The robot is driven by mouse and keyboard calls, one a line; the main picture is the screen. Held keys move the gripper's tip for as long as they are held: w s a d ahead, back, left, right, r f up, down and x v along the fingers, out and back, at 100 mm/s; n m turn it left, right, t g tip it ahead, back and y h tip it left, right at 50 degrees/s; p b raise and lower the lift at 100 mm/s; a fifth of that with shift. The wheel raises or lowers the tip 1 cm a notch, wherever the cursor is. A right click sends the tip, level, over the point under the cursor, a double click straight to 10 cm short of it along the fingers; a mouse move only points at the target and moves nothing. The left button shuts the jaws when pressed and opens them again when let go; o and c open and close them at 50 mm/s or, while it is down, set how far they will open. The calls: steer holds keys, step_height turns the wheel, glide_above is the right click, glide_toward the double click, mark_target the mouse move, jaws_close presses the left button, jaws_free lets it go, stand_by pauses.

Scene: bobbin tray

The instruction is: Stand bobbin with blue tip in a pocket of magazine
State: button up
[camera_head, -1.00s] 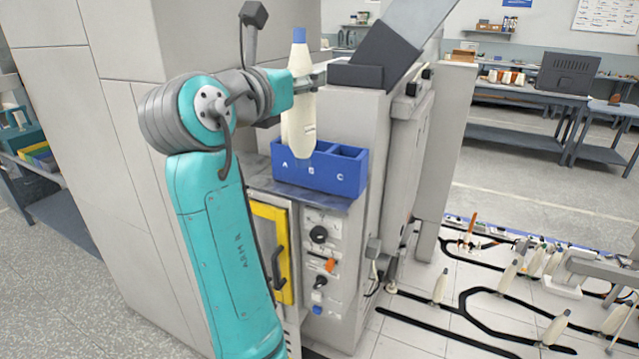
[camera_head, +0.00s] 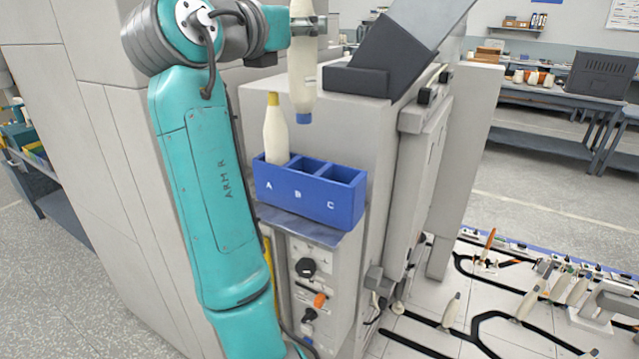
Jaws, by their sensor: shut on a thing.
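My gripper (camera_head: 306,27) is shut on a cream bobbin (camera_head: 303,85) and holds it roughly upright. The bobbin's lower end is blue; its upper end is cut off by the top of the picture. In the picture, this lower end hangs above pocket B, apart from the magazine. The blue magazine (camera_head: 312,205) has three pockets in a row, lettered A, B and C. A bobbin with a yellow tip (camera_head: 275,132) stands in pocket A. Pockets B and C look empty, though their floors are hidden.
The magazine rests on a grey ledge (camera_head: 296,228) of a machine, above knobs (camera_head: 305,267). A dark slanted chute (camera_head: 378,62) stands close to the right of the held bobbin. The machine's pale wall rises behind the magazine.

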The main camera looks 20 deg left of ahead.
steer(key=shift+w+f, duration=0.2)
step_height(320, 180, down, 18)
steer(key=shift+r, duration=0.25)
steer(key=shift+w+d+f, duration=0.1)
steer(key=shift+f, duration=0.25)
steer(key=o, duration=0.9)
steer(key=shift+o, duration=0.2)
steer(key=v, duration=1.2)
steer(key=shift+r, duration=0.35)
